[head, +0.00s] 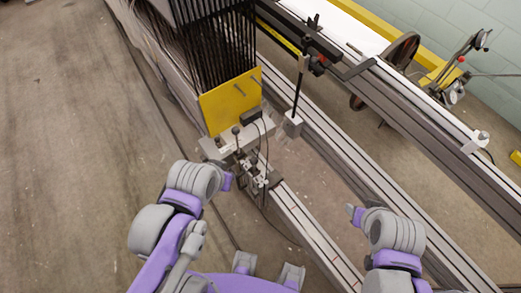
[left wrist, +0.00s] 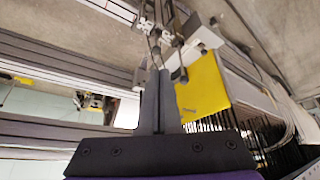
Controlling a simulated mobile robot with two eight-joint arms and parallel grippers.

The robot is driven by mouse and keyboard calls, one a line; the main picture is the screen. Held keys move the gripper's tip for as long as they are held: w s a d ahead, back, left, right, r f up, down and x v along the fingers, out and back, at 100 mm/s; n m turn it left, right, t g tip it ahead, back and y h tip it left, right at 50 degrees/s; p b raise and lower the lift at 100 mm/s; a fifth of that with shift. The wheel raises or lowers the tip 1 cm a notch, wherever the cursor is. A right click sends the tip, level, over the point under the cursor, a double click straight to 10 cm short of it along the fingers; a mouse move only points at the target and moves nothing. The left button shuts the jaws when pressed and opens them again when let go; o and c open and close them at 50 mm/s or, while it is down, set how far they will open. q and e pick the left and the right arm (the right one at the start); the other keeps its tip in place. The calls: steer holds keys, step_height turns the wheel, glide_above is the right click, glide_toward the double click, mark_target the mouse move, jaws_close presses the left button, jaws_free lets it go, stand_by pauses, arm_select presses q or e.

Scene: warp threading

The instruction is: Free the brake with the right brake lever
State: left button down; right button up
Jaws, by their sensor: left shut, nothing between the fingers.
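My left gripper (head: 228,181) is beside a cluster of small metal levers and fittings (head: 255,172) below the yellow panel. In the left wrist view its fingers (left wrist: 158,75) are shut together with nothing between them, pointing at the same fittings (left wrist: 165,32). A dark-knobbed lever (head: 236,131) stands by the panel's lower edge; I cannot tell whether it is the right brake lever. Another set of levers with red and dark knobs (head: 464,62) stands at the far right. My right gripper (head: 353,211) is over the right-hand rails, apart from all levers; its fingers are unclear.
The yellow panel (head: 231,101) hangs under a dark comb of rods (head: 215,40). Long metal rails (head: 335,150) run diagonally across the right. An upright black rod on a grey block (head: 293,124) stands between them. The concrete floor at left (head: 70,150) is clear.

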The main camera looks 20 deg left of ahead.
arm_select(q)
steer(key=w+d+f+m+g+b, duration=0.1)
steer(key=w+f+g+b, duration=0.1)
steer(key=w, duration=0.6)
steer(key=w+d+f+m+g+b, duration=0.2)
steer(key=w+f+b, duration=0.3)
steer(key=w, duration=0.4)
steer(key=w+d+f+m+g+b, duration=0.1)
steer(key=w+f+b, duration=0.3)
steer(key=w, duration=0.4)
steer(key=shift+w+d+f+m+g, duration=0.25)
steer(key=shift+d+f+m+g, duration=0.15)
steer(key=shift+m+g, duration=0.25)
arm_select(e)
step_height(320, 180, down, 12)
steer(key=s, duration=0.1)
steer(key=shift+s+g, duration=0.3)
steer(key=shift+s, duration=0.05)
arm_select(q)
steer(key=shift+f, duration=0.1)
arm_select(e)
steer(key=shift+f, duration=0.1)
arm_select(q)
steer(key=s+a+f+b, duration=0.1)
steer(key=s+f, duration=0.3)
steer(key=f, duration=0.6)
steer(key=shift+a+f+b, duration=0.3)
steer(key=shift+a+b, duration=0.1)
arm_select(e)
step_height(320, 180, down, 2)
